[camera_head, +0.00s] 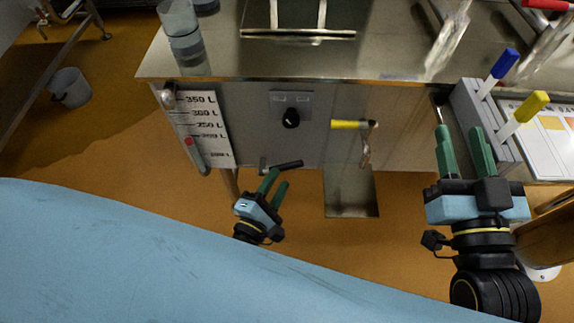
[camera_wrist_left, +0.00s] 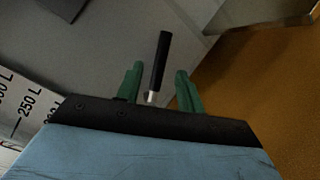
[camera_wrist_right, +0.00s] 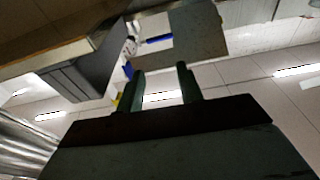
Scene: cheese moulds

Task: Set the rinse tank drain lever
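A black lever handle (camera_head: 290,164) sticks out low at the front of the steel tank (camera_head: 255,130), below a black knob (camera_head: 290,119). My left gripper (camera_head: 279,178) is open just beneath the handle. In the left wrist view the black handle (camera_wrist_left: 161,55) appears between the two green fingers, with a gap on each side. I cannot tell whether it lies fully inside the grip. A second lever with a yellow handle (camera_head: 347,125) is on the tank front further right. My right gripper (camera_head: 459,132) is open and empty near the grey marker holder.
A level scale (camera_head: 207,130) with a red marker is on the tank's left front. The grey holder (camera_head: 478,115) with blue and yellow handled tools stands close to my right gripper. A drain opening (camera_head: 350,192) lies in the floor below. A bucket (camera_head: 70,88) stands far left.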

